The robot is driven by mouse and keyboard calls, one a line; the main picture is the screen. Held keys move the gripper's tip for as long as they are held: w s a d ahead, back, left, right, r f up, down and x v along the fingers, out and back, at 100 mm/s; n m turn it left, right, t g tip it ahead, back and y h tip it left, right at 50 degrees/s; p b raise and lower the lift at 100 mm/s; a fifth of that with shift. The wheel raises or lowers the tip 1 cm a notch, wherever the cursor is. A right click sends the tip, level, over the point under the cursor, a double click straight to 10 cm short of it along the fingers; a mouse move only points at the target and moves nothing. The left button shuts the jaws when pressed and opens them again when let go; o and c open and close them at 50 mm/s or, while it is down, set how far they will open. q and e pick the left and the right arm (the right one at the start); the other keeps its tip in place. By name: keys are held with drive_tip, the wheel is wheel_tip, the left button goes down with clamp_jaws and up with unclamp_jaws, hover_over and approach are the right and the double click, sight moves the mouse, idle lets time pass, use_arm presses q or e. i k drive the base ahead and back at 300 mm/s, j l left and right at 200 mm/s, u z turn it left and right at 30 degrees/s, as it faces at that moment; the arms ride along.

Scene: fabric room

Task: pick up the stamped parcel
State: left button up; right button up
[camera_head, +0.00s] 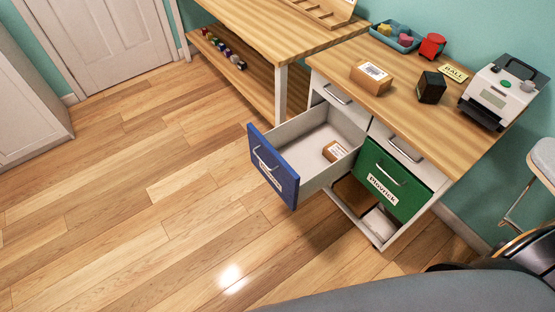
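A brown cardboard parcel with a white label (365,81) lies on the wooden desktop, near its left front edge. A second, smaller brown parcel with a white label (332,154) lies inside the open blue-fronted drawer (290,181), toward its right end. The print on both labels is too small to read, so I cannot tell which parcel bears a stamp. Neither of my grippers is in view.
A black block (431,88), a small sign (453,73), a grey-and-black machine (497,98), a red item (432,46) and a blue tray (383,37) stand on the desktop. The green drawer (376,191) is beside the blue one. The floor at left is clear.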

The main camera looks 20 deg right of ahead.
sight(370, 77)
drive_tip(key=z, duration=0.95)
